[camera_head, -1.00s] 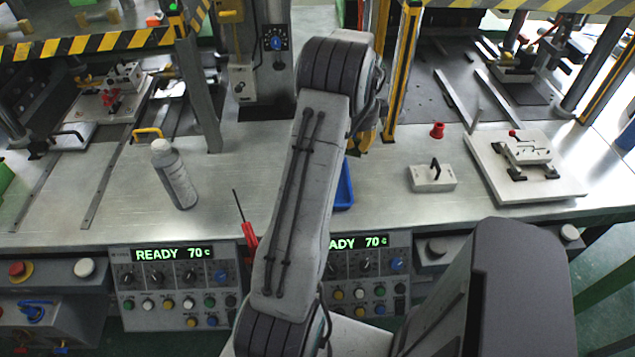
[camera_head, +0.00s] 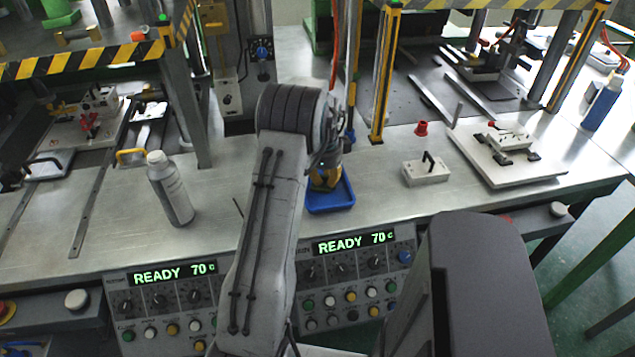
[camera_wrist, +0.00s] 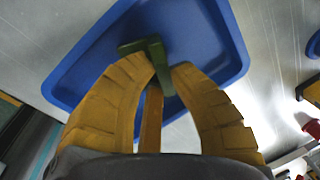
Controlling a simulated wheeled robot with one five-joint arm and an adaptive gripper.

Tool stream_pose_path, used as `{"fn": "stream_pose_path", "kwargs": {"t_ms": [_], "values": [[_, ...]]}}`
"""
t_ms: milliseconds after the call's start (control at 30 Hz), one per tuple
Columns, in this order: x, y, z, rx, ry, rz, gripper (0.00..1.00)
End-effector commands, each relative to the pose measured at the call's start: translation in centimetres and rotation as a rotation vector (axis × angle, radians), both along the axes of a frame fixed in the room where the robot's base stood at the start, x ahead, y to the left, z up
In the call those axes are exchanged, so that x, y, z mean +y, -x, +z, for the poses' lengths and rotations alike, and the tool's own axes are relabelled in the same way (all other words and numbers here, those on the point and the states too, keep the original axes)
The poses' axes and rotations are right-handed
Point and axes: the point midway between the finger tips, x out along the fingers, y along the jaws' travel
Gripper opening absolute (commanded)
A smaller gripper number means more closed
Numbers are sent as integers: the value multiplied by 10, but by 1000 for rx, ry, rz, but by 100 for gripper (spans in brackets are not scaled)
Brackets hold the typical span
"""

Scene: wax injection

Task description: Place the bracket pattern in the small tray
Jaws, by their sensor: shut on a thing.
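The small blue tray (camera_head: 331,201) lies on the metal bench just in front of the machine's column. It fills much of the wrist view (camera_wrist: 215,30). My gripper (camera_head: 327,178) is above the tray in the head view. In the head view the pattern is hidden by my gripper and arm.
A white bottle (camera_head: 170,188) stands on the bench at left. A white block with a black handle (camera_head: 426,171), a red cup (camera_head: 421,128) and a white plate with a clamp fixture (camera_head: 475,160) are at right. A yellow-black post (camera_head: 384,75) rises behind the tray.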

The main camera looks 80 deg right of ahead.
Motion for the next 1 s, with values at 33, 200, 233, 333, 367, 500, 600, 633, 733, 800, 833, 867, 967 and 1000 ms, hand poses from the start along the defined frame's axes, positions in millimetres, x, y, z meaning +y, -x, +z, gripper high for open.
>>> {"fn": "stream_pose_path", "kwargs": {"t_ms": [33,200,233,333,367,500,600,633,733,800,833,867,967,1000], "values": [[-1,3,-3,1,1,-2,0],[-1,2,-2,1,1,-1,0],[-1,2,-2,1,1,-1,0],[0,2,-3,1,1,0,0],[0,2,-4,1,1,0,0],[0,2,-4,1,1,0,26],[0,2,-4,1,0,0,35],[0,2,-4,1,0,0,38],[0,2,-4,1,0,0,40],[0,2,-4,1,0,0,40],[0,2,-4,1,0,0,40],[0,2,-4,1,0,0,40],[0,2,-1,1,1,0,40],[0,2,0,1,1,0,40]]}}
